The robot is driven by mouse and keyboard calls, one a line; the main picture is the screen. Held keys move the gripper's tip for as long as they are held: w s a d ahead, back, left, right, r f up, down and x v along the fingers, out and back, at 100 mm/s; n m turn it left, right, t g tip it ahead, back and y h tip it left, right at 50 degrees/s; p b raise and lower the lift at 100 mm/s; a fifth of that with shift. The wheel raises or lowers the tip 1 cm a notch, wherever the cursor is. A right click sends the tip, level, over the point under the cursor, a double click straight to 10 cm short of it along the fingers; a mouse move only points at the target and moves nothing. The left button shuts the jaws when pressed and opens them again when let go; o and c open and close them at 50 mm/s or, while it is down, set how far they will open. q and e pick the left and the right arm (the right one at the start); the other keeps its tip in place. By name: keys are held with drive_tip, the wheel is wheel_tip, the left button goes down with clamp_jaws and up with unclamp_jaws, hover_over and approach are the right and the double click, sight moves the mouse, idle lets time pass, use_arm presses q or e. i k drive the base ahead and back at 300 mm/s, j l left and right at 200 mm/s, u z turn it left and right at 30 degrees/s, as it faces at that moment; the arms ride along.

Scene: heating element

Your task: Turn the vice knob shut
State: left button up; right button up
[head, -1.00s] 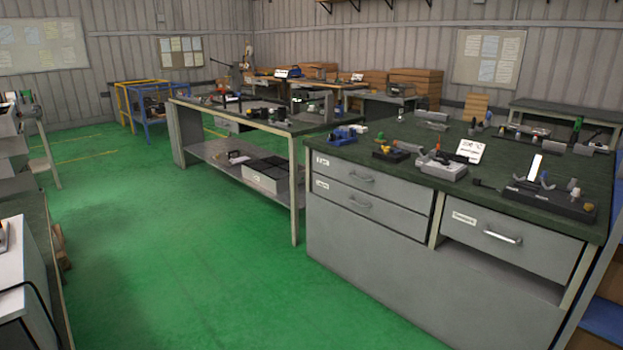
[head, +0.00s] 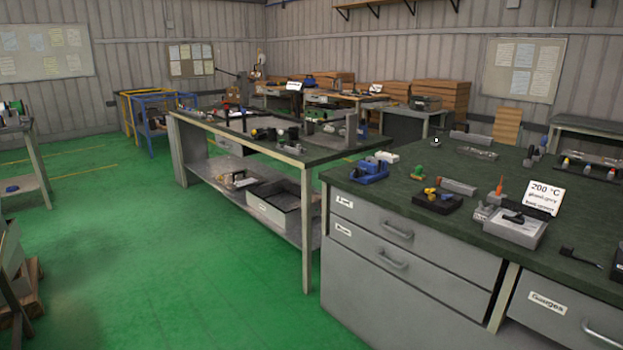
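A small blue device (head: 369,170) that looks like a vice sits on the near-left corner of the green-topped bench (head: 455,215). A white block (head: 387,157) is right behind it. The details of a knob on the blue device are too small to tell. Neither of my grippers is in view.
The near bench also holds a black tray with yellow parts (head: 437,201), a grey box (head: 514,228) and a sign reading 200 °C (head: 544,198). A second bench (head: 285,150) stands left of it. Open green floor (head: 180,265) lies at the left and front.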

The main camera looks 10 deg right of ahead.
sight(357, 173)
drive_tip(key=i+u, duration=0.35)
drive_tip(key=i, duration=0.25)
drive_tip(key=i+l+u, duration=0.1)
drive_tip(key=i+u, duration=0.3)
drive_tip(key=i, duration=0.2)
drive_tip(key=i+j+z, duration=0.1)
drive_tip(key=i, duration=0.3)
drive_tip(key=i+j+z, duration=0.15)
drive_tip(key=i, duration=0.25)
drive_tip(key=i+j+z, duration=0.1)
drive_tip(key=i, duration=0.3)
drive_tip(key=i+j+z, duration=0.25)
drive_tip(key=z, duration=0.25)
drive_tip(key=i+j+z, duration=0.35)
drive_tip(key=z, duration=0.15)
